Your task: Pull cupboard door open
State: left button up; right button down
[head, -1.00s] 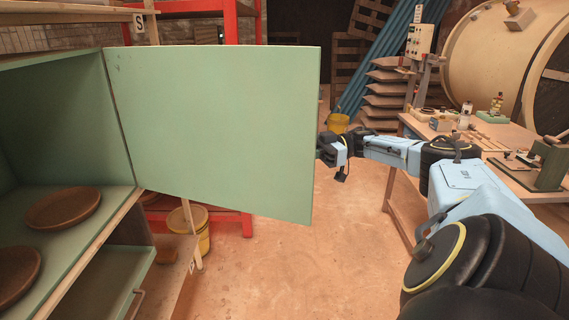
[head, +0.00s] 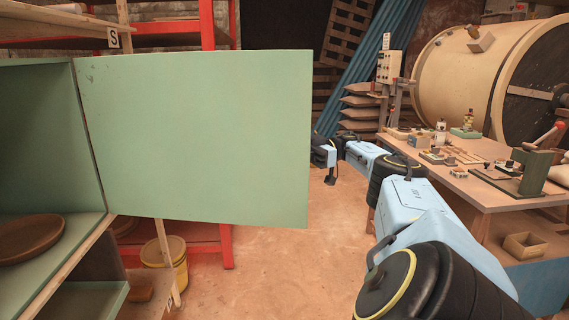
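The green cupboard door (head: 195,135) stands swung wide open, hinged on its left edge to the green cupboard (head: 45,130) at the left. Its handle is not visible from this side. My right arm reaches in from the lower right, and my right gripper (head: 318,152) is at the door's free right edge. The fingers are mostly hidden behind the door, so I cannot see whether they grip anything. My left gripper is not in view.
A brown round plate (head: 32,238) lies in the cupboard. A yellow bucket (head: 165,262) stands below the door, near a red rack (head: 226,245). A wooden workbench (head: 470,190) with small items is at the right. The floor between is clear.

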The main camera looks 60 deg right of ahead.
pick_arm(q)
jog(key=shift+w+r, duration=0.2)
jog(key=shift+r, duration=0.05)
pick_arm(e)
jog(key=shift+r, duration=0.1)
jog(key=c, duration=1.5)
grip_release()
jog(key=shift+c, duration=0.2)
